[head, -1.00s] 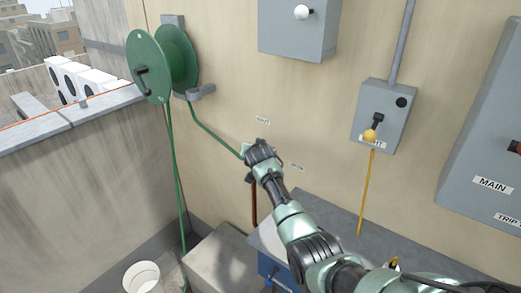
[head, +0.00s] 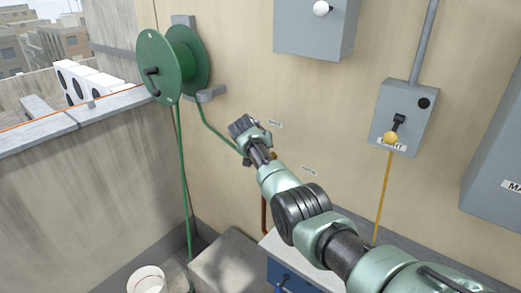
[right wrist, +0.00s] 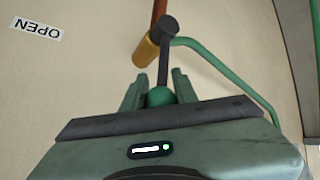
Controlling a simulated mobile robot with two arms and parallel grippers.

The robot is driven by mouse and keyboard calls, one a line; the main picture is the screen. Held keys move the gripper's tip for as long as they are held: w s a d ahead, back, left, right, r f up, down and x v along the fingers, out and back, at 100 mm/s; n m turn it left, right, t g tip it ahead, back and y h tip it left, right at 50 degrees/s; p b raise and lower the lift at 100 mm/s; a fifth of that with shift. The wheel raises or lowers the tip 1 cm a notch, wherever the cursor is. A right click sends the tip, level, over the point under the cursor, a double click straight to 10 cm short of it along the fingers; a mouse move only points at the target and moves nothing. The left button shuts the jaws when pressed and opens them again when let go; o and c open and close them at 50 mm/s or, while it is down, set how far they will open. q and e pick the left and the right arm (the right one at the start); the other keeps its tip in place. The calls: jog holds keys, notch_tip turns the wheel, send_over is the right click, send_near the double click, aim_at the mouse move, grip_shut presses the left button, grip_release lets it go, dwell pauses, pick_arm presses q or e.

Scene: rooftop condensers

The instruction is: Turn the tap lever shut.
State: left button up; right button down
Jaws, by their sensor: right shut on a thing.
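In the right wrist view, the tap has a brass body (right wrist: 147,51) and a dark lever (right wrist: 163,60) ending in a green knob (right wrist: 159,97). My right gripper (right wrist: 157,88) is shut on the green knob, with one finger on each side. A white label reading OPEN (right wrist: 37,28) is on the wall at the upper left of that view. In the head view my right gripper (head: 246,133) is at the wall beside the upper label (head: 275,124). It and its wrist hide most of the tap there. A lower label (head: 309,170) is too small to read. My left gripper is not in view.
A green hose (head: 184,190) hangs from a reel (head: 160,68), and a branch runs to the tap. A copper pipe (head: 263,215) drops below it. A grey switch box (head: 402,115) with a yellow-knobbed lever is to the right. A white bucket (head: 146,279) stands lower left.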

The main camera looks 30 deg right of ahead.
jog(key=shift+r, duration=0.1)
jog(key=c, duration=1.1)
grip_release()
jog(key=shift+w, duration=0.1)
jog(key=shift+s+a+r, duration=0.2)
jog(key=shift+s+a, duration=0.05)
jog(key=v, duration=0.7)
jog(key=shift+b, duration=0.45)
